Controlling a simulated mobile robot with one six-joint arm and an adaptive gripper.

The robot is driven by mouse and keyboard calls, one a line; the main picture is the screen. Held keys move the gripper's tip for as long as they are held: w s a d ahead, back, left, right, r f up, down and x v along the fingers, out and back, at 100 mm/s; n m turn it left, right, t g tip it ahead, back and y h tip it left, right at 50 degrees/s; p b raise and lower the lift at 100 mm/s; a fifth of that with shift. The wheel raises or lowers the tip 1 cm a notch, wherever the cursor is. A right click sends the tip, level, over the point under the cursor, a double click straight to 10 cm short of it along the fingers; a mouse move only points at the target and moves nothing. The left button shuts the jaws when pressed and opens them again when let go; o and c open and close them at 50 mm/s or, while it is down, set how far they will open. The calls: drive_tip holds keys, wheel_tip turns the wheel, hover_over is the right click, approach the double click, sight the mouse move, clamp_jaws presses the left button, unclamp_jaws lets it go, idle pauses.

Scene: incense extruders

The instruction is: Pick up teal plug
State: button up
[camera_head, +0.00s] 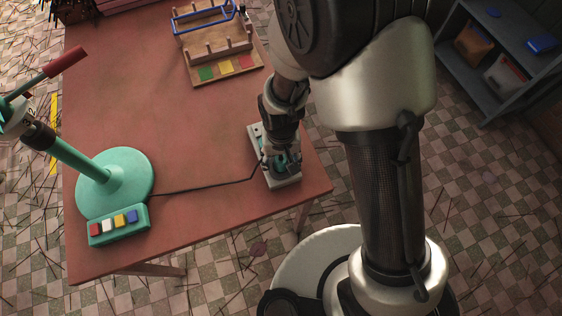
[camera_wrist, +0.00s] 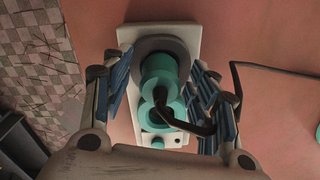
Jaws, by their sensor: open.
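The teal plug (camera_wrist: 160,78) sits upright on a white socket base (camera_wrist: 185,38), over a dark grey ring, with a black cord running from it. In the head view the base (camera_head: 289,180) lies near the table's right front edge, and the teal plug (camera_head: 283,163) shows partly behind my gripper. My gripper (camera_wrist: 160,100) is open above the base, one blue-padded finger on each side of the plug. A gap shows on the left; on the right the cord crosses by the finger, and I cannot tell whether they touch.
A teal extruder stand (camera_head: 120,172) with a button box (camera_head: 118,225) stands at the left of the red table (camera_head: 190,120). The dark cord (camera_head: 205,190) runs from it to the plug. A wooden rack (camera_head: 205,40) stands at the back. A grey shelf (camera_head: 490,60) is at far right.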

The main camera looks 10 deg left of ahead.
drive_tip(key=shift+c, duration=0.4)
drive_tip(key=c, duration=1.2)
drive_tip(key=shift+r, duration=0.1)
